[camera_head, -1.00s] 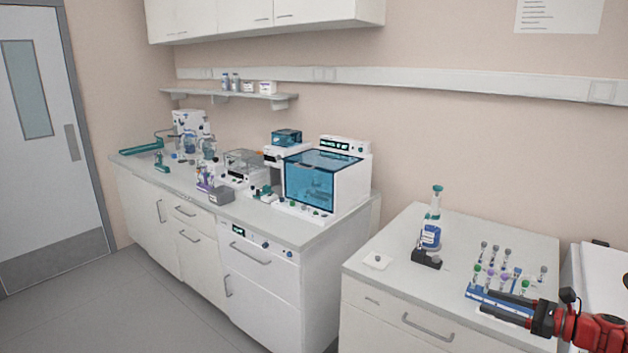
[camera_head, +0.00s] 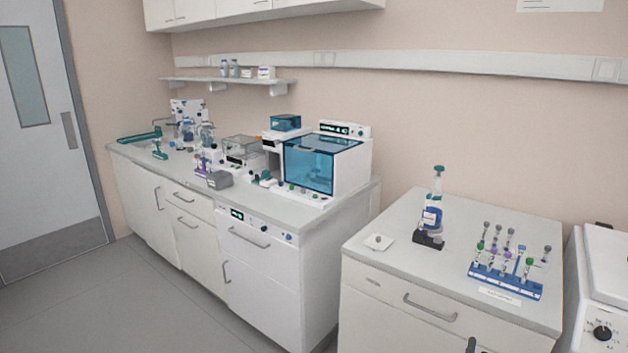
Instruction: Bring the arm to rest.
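Only a small dark tip, which looks like part of my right gripper (camera_head: 472,345), shows at the bottom edge, in front of the right-hand cabinet. The rest of it is cut off, so I cannot tell whether it is open or shut. It is apart from the things on the counter. My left gripper is not in view. A blue tube rack (camera_head: 505,281) holds several upright tubes with coloured caps on the right-hand counter (camera_head: 400,264).
A white machine with a knob (camera_head: 603,333) is at the far right. A blue-windowed device (camera_head: 310,165) stands on the left counter.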

